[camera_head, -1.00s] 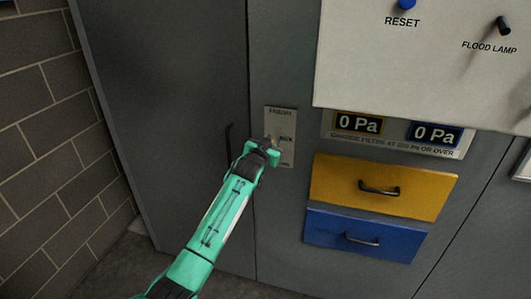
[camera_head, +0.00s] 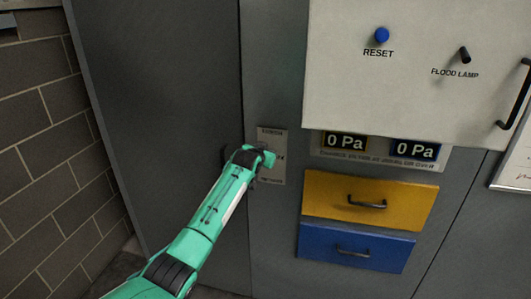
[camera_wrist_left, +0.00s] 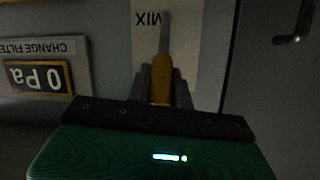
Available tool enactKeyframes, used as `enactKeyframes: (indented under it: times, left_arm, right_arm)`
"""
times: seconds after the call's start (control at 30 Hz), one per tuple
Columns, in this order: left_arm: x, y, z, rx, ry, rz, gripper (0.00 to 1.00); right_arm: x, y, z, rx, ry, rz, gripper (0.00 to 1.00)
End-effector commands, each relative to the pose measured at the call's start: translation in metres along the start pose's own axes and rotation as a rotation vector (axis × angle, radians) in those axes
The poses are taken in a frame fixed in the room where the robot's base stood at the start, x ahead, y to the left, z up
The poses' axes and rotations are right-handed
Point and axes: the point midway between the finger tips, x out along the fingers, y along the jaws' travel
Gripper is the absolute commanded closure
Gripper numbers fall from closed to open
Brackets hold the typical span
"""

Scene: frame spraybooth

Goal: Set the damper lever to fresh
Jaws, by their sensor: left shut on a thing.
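The damper lever has a yellow grip (camera_wrist_left: 160,90) and a thin grey shaft (camera_wrist_left: 165,35) in the left wrist view. It stands out from a pale label plate (camera_head: 271,178) on the grey cabinet front. The word MIX shows beside the shaft, upside down in the wrist view; the plate's top and bottom words are too blurred to read. My left gripper (camera_wrist_left: 160,84) is shut on the yellow grip, one dark finger on each side. In the head view my left gripper (camera_head: 265,158) covers the plate's middle and hides the lever. My right gripper is not in view.
Right of the plate are two 0 Pa displays (camera_head: 345,142), a yellow drawer (camera_head: 330,192) and a blue drawer (camera_head: 325,244) with protruding handles. Above is a white panel with a RESET button (camera_head: 381,35) and flood lamp switch (camera_head: 464,54). A brick wall (camera_head: 45,130) stands left.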

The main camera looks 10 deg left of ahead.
Motion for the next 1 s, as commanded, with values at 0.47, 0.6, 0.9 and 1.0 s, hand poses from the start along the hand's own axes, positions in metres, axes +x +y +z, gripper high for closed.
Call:
enactKeyframes:
  times: [0.47,0.6,0.9,1.0]
  left_arm:
    - [-0.001,-0.001,-0.002,-0.001,0.004,-0.001,0.57]
    - [-0.001,-0.001,-0.002,-0.001,0.004,-0.001,0.57]
    - [-0.023,0.0,0.0,0.0,0.006,0.0,0.57]
    - [-0.035,0.0,0.001,0.0,0.006,-0.001,0.57]
  right_arm:
    - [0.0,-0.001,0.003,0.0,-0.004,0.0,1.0]
    - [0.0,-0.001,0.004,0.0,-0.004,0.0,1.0]
    - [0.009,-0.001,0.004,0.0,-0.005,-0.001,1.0]
    - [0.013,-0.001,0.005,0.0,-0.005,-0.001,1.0]
